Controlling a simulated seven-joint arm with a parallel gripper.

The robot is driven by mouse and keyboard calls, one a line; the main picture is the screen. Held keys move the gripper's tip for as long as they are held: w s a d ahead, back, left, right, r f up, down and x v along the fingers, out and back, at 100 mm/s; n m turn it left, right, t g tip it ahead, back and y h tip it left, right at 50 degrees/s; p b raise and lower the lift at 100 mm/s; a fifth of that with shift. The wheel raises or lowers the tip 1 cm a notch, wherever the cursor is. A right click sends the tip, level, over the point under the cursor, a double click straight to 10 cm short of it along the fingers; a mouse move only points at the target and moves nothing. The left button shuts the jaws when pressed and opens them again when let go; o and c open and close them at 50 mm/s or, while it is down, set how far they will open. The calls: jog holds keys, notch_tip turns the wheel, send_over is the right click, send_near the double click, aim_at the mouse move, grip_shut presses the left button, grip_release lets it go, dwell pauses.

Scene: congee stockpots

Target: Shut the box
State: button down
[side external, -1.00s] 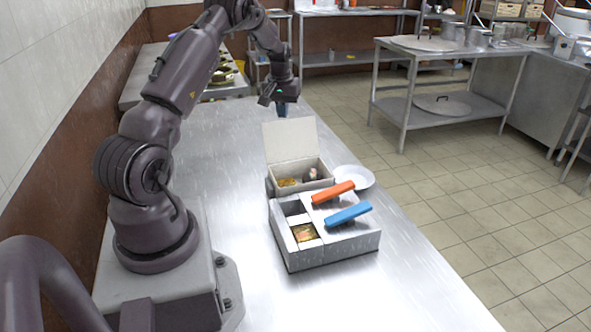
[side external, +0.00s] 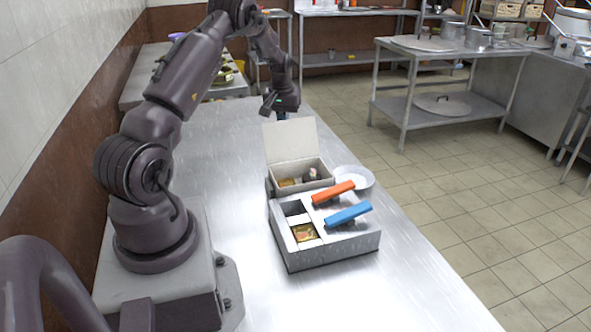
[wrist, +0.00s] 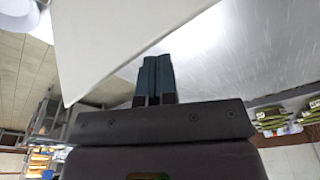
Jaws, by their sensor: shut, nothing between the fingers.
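The box (side external: 312,185) stands on the steel table with its pale lid (side external: 291,141) raised upright at its far edge. Small items, one yellowish and one pinkish, lie inside it. My gripper (side external: 281,115) is behind the raised lid, on its far side, just above the lid's top edge in the side view. In the wrist view the lid (wrist: 110,40) fills the upper left as a large pale panel. My gripper's blue fingers (wrist: 155,78) are together there, empty, close to the lid's edge; whether they touch it I cannot tell.
A grey compartment tray (side external: 335,258) stands in front of the box. An orange bar (side external: 333,192) and a blue bar (side external: 348,215) lie over it. A white plate (side external: 356,178) sits right of the box. The table's left side (side external: 225,160) is clear.

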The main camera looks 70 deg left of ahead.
aim_at(291, 137)
jog(key=shift+d, duration=3.65)
notch_tip(291, 137, up, 7)
